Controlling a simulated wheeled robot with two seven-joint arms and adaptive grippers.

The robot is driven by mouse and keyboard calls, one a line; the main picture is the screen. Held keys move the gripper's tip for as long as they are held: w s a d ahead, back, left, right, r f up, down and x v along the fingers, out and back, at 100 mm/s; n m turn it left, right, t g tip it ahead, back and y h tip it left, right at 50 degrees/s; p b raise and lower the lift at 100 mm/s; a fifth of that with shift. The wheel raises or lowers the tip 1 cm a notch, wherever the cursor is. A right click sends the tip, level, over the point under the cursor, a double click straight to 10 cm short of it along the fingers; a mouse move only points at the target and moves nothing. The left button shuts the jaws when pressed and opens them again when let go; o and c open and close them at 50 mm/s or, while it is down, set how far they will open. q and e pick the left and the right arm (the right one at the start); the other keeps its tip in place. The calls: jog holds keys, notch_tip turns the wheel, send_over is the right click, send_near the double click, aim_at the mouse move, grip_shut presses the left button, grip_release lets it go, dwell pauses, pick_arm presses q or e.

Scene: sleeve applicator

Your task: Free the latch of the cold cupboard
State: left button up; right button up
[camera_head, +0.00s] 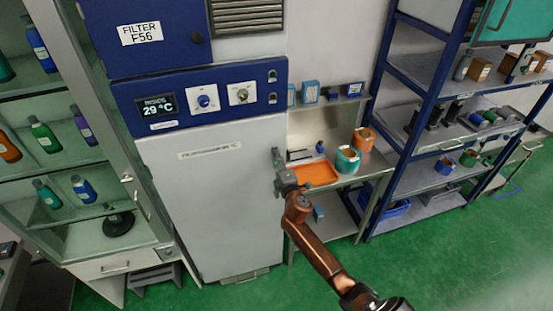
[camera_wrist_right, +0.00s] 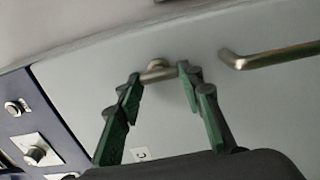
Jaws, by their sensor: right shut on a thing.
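The cold cupboard is a tall cabinet with a pale door (camera_head: 215,200) under a blue panel whose display (camera_head: 156,105) reads 29 °C. The door looks closed. My right gripper (camera_head: 279,176) is at the door's right edge. In the right wrist view the green fingers of my right gripper (camera_wrist_right: 156,82) are on either side of a short metal latch (camera_wrist_right: 157,71), shut on it. A longer metal bar handle (camera_wrist_right: 270,57) is on the same surface to the right, apart from the fingers. The latch is not clearly visible in the head view. My left gripper is not in view.
A shelf cabinet with bottles (camera_head: 42,135) stands left of the cupboard. To the right, a bench holds an orange tray (camera_head: 315,175) and green (camera_head: 347,160) and orange (camera_head: 364,138) rolls. A blue-framed rack (camera_head: 418,125) stands further right. Green floor is clear in front.

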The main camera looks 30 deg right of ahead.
jog(key=o, duration=1.2)
jog(key=shift+c, duration=0.2)
jog(key=v, duration=1.2)
